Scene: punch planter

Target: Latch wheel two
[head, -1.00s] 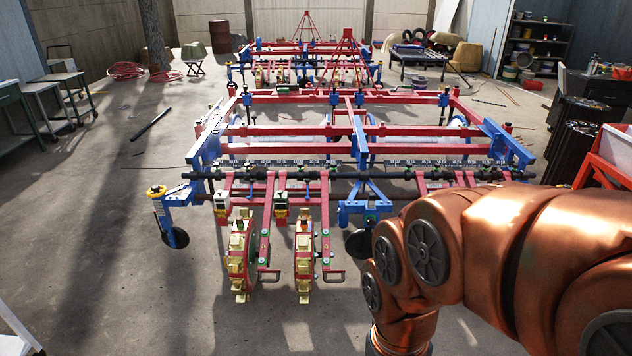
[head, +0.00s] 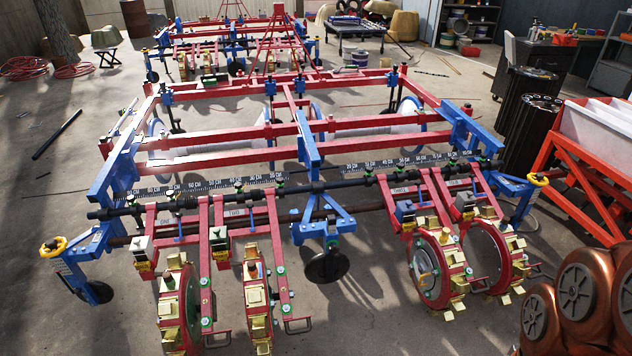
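The red and blue punch planter (head: 300,130) stands on the floor in front of me. Several punch wheels with brass-coloured cups hang along its near side. The second wheel from the left (head: 257,300) hangs under a red arm that bears a white label (head: 233,212) seeming to read TWO. A crank-like handle (head: 298,326) sticks out beside its lower part. The leftmost wheel (head: 179,308) is next to it. Two more wheels (head: 437,268) are raised at the right. The latch state of wheel two is too small to tell. My gripper is out of view; only my copper arm shows at lower right.
A black toolbar with a centimetre scale (head: 240,185) crosses above the wheels. Yellow-topped support wheels (head: 53,246) stand at both ends. A red frame with white bins (head: 600,150) is close on the right. The floor at front left is clear.

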